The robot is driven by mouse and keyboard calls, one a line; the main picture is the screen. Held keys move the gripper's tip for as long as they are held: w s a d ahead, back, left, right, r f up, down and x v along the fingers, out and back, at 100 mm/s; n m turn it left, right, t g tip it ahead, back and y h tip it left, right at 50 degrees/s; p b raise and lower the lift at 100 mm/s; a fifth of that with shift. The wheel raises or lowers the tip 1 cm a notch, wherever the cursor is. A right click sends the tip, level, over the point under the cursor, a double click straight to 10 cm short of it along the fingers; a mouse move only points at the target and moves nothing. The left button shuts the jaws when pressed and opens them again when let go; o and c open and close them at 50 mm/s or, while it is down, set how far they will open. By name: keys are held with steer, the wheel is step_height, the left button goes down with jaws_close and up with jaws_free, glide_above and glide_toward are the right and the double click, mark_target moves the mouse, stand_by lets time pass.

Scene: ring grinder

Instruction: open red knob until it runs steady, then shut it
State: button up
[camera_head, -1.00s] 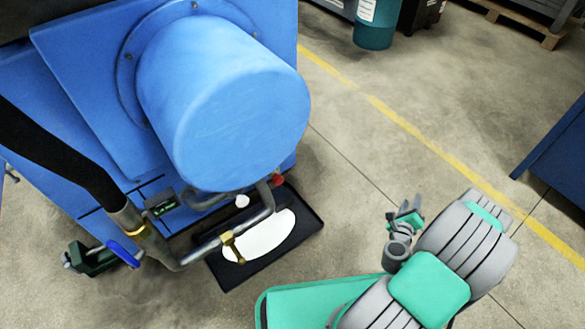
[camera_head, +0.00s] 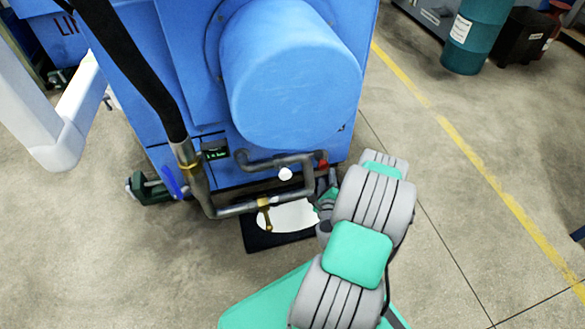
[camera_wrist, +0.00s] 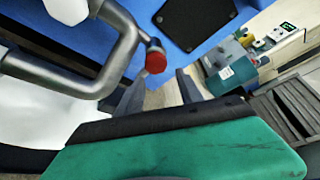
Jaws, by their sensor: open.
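The red knob (camera_head: 322,161) sits at the right end of the grey pipe (camera_head: 282,161) on the blue machine. In the wrist view the red knob (camera_wrist: 155,60) is at the upper middle, at the pipe's end. My gripper (camera_wrist: 160,88) is open, and the knob lies beyond the fingertips, apart from them as far as I can tell. In the head view my gripper (camera_head: 328,188) is just below the knob, partly hidden by my arm. A small display with green digits (camera_head: 214,154) is left of the pipe; its reading is too small to tell.
A brass valve (camera_head: 264,210) is on the lower pipe, above a black tray (camera_head: 256,240) holding a white puddle. A blue handle (camera_head: 173,182) and black hose (camera_head: 130,65) are at left. Open floor (camera_head: 450,220) lies to the right.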

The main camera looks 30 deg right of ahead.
mark_target(324, 168)
steer(key=shift+o, duration=0.7)
steer(key=shift+w+a, duration=0.25)
steer(key=shift+o, duration=0.7)
steer(key=shift+w+f, duration=0.1)
steer(key=shift+w, duration=0.1)
steer(key=b+x, duration=0.1)
steer(key=x, duration=0.6)
steer(key=shift+w, duration=0.2)
jaws_close()
